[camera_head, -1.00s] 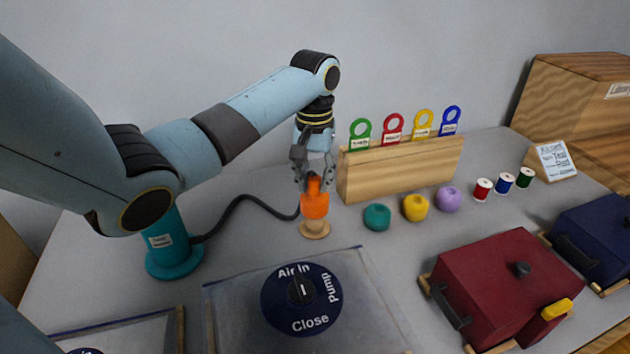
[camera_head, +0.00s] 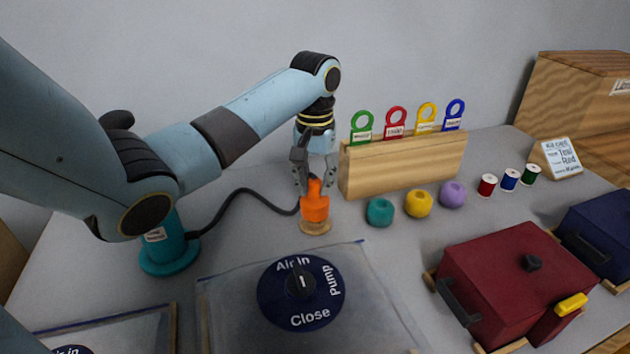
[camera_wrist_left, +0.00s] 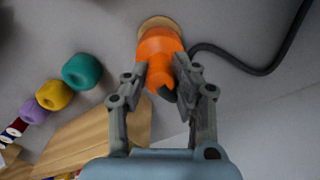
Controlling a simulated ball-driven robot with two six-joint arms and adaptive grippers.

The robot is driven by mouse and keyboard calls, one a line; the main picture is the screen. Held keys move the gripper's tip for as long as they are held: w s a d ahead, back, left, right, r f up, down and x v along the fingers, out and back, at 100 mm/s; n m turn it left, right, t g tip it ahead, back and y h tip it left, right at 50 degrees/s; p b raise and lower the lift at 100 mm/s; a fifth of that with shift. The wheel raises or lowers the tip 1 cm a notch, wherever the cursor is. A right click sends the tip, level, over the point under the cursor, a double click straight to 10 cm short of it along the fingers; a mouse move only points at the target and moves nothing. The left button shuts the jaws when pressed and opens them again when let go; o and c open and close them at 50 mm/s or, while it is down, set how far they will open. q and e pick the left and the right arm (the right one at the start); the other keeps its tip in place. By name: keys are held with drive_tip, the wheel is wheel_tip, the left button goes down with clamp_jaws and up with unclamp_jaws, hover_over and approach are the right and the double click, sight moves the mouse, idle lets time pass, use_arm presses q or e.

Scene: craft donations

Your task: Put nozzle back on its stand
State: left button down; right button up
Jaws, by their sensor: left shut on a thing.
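The orange nozzle (camera_head: 315,208) is upright at the round wooden stand (camera_head: 316,228), with a dark hose running left from it. It also shows in the left wrist view (camera_wrist_left: 158,50), with the stand's rim (camera_wrist_left: 158,23) just beyond it. My left gripper (camera_head: 314,184) points down from above and is shut on the nozzle's upper part. In the left wrist view its two fingers (camera_wrist_left: 160,78) lie on either side of the nozzle. The nozzle's bottom appears to meet the stand; I cannot tell whether it is fully seated. My right gripper is not in view.
A wooden rack (camera_head: 400,165) with coloured ring tags stands just right of the gripper. Yarn balls (camera_head: 418,204) sit before it. A clear bag with a blue dial (camera_head: 300,292) lies in front. A teal pump (camera_head: 168,250) stands left. A dark red box (camera_head: 515,280) is front right.

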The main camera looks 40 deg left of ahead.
use_arm(q)
drive_tip(key=shift+f, duration=0.25)
drive_tip(key=shift+f+b, duration=0.35)
drive_tip(key=shift+f, duration=0.65)
drive_tip(key=c, duration=1)
unclamp_jaws()
drive_tip(key=shift+r, duration=3.7)
